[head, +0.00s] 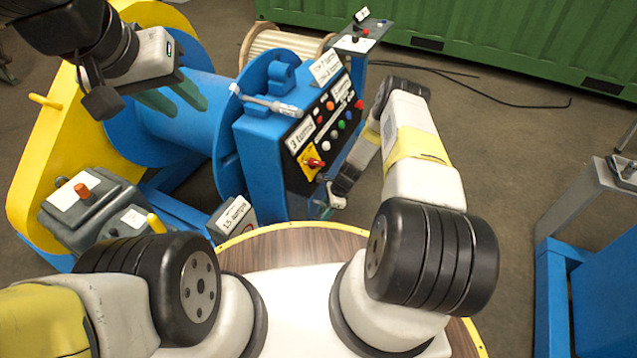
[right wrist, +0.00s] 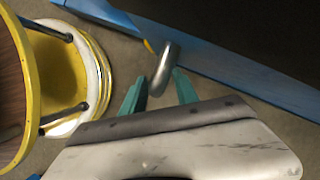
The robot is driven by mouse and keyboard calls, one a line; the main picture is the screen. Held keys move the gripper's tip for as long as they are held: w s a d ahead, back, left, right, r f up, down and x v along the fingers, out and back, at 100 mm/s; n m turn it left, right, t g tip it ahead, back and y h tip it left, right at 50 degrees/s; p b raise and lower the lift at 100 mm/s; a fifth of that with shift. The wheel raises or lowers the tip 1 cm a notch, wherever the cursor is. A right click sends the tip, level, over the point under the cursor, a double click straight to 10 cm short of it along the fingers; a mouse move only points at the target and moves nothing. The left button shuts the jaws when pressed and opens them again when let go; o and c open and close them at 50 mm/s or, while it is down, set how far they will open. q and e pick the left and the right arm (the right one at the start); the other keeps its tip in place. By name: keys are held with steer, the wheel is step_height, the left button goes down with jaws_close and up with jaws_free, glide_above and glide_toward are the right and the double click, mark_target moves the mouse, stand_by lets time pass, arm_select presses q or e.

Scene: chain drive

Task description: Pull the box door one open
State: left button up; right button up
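The blue control box (head: 262,150) stands in the middle of the head view, its sloped black panel full of buttons and labels. In the right wrist view, a curved grey metal handle (right wrist: 164,68) sits beside a blue edge (right wrist: 215,62) with a dark surface beyond it. My right gripper (right wrist: 160,86) has its teal fingers apart, one on each side of the handle; I cannot tell if they touch it. In the head view my right gripper (head: 326,209) is low beside the box, mostly hidden. The door's face and position are unclear. My left gripper (head: 190,108) is open and empty above the blue drum.
A blue drum (head: 190,125) with a yellow housing (head: 45,165) fills the left. A grey control unit (head: 95,210) is at lower left. My round wood-topped base with a yellow rim is close below. Blue metalwork (head: 600,290) stands at right, with clear floor between.

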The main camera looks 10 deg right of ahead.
jaws_close()
stand_by(1.4)
